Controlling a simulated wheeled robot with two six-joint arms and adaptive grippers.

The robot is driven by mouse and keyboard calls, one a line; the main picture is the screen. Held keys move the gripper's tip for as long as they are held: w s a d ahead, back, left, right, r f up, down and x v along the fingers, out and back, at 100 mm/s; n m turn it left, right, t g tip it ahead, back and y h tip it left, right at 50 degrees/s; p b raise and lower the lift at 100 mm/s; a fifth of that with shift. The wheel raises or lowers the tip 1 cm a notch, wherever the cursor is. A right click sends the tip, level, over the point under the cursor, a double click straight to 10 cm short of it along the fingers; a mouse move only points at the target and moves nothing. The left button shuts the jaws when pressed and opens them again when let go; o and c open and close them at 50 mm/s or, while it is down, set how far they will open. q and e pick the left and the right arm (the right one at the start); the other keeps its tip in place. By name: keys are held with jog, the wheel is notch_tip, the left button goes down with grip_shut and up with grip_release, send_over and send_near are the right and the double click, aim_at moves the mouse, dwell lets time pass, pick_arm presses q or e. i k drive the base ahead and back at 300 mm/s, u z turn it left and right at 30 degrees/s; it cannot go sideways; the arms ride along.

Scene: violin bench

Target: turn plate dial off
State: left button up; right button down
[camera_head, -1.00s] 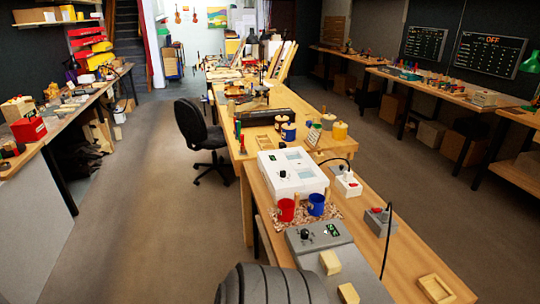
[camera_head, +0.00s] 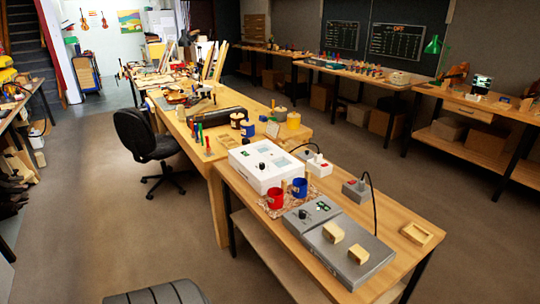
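A flat grey plate unit (camera_head: 374,262) lies on the near wooden bench, with two pale wooden blocks (camera_head: 333,232) on its top. Its control panel, at the far left end, carries a small dark dial (camera_head: 302,214) and a small lit green display (camera_head: 322,206). The dial's pointer is too small to read. A white box (camera_head: 265,182) behind it has a dark dial (camera_head: 261,166) of its own. Neither of my grippers is in view.
A red mug (camera_head: 275,198) and a blue mug (camera_head: 299,188) stand close behind the panel. A grey switch box (camera_head: 356,190) with a black cable stands right of it. A wooden tray (camera_head: 417,233) lies at the bench's right. Open floor (camera_head: 150,240) lies left of the bench.

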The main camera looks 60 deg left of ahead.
aim_at(302, 213)
jog(key=u, duration=1)
jog(key=i, duration=0.35)
